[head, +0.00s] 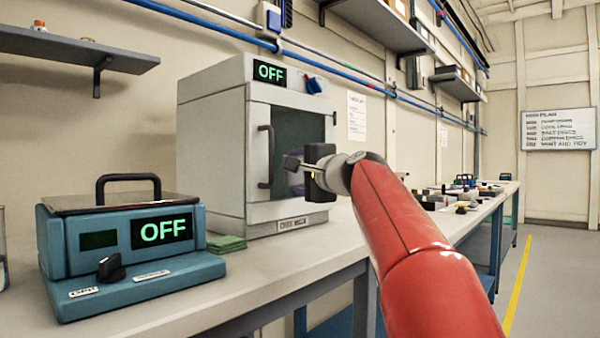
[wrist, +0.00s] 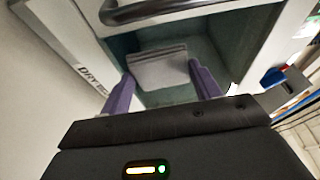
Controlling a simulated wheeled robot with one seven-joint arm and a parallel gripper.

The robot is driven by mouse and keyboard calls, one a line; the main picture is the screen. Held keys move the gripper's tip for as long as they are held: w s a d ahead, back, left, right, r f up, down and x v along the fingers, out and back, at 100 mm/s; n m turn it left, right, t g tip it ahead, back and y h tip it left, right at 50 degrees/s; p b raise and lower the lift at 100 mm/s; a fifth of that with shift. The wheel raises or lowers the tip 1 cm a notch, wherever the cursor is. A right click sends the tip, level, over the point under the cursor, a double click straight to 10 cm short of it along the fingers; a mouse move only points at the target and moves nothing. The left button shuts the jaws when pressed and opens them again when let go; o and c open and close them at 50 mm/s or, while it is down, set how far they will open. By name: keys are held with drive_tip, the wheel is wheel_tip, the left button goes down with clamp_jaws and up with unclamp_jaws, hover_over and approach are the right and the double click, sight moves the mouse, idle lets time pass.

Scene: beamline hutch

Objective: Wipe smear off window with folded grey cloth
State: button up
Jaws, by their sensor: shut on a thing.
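A folded grey cloth (wrist: 158,68) sits between the two purple fingers of my gripper (wrist: 162,84) in the wrist view, and the gripper is shut on it. The cloth overlaps the dark greenish window (wrist: 205,55) there; I cannot tell whether it touches the glass. In the head view, the window (head: 284,128) is in the door of a grey cabinet (head: 213,130) with a green OFF display. I cannot make out a smear in either view.
The door handle (head: 266,157) stands out left of the window; it also shows above the cloth in the wrist view (wrist: 150,10). A blue device (head: 130,245) and a folded green cloth (head: 227,243) are left on the bench (head: 255,275). Small items crowd the bench's far end.

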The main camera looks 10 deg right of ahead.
drive_tip(key=shift+w+a+p, duration=0.45)
drive_tip(key=shift+w+a, duration=0.05)
drive_tip(key=shift+w, duration=0.2)
idle(0.3)
drive_tip(key=w+d, duration=0.1)
drive_tip(key=w+d+p, duration=0.1)
drive_tip(key=d, duration=0.1)
drive_tip(key=shift+w+d+r, duration=0.1)
drive_tip(key=shift+w, duration=0.15)
drive_tip(key=shift+s, duration=0.1)
drive_tip(key=shift+s+a, duration=0.6)
drive_tip(key=shift+a, duration=0.25)
drive_tip(key=shift+s+a, duration=0.55)
drive_tip(key=shift+a, duration=0.3)
